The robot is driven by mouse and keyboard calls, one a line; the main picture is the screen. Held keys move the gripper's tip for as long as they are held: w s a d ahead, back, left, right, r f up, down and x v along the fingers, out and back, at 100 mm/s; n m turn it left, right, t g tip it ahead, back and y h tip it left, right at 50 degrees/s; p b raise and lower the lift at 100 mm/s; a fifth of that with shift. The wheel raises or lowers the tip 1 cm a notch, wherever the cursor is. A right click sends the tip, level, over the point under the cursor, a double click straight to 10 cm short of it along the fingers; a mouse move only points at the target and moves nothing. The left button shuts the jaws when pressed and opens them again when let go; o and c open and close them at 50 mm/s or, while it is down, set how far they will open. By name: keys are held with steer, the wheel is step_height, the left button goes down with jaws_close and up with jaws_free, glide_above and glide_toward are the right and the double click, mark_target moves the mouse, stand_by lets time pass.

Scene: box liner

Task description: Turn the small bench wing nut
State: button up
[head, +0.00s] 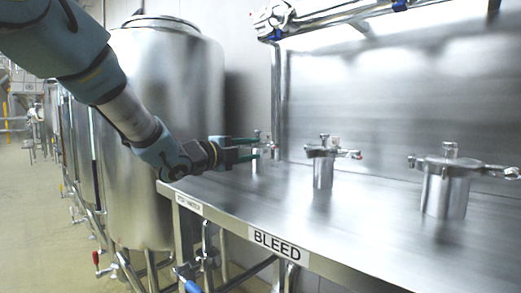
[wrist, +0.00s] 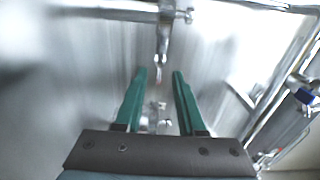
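My gripper (head: 257,149) reaches over the left end of the steel bench (head: 340,225), with its two green fingers apart and nothing seen held. The smallest bench fitting (head: 266,154) stands right at the fingertips, partly hidden by them; its wing nut is too small to make out clearly. In the wrist view, the open gripper (wrist: 160,72) has a slim metal part (wrist: 162,45) just beyond and between its fingertips, with a faint reddish spot at its end. Small metal pieces (wrist: 160,106) show lower down between the fingers. I cannot tell whether a finger touches anything.
A middle-sized clamped canister (head: 323,172) and a larger one (head: 446,190) stand further right on the bench. A large steel tank (head: 165,120) is left of it. A pipe (head: 277,100) rises behind. The bench front bears a BLEED label (head: 276,245) and is clear.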

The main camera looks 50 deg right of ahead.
steer(key=a, duration=0.6)
steer(key=shift+w+a, duration=0.2)
steer(key=shift+a, duration=0.05)
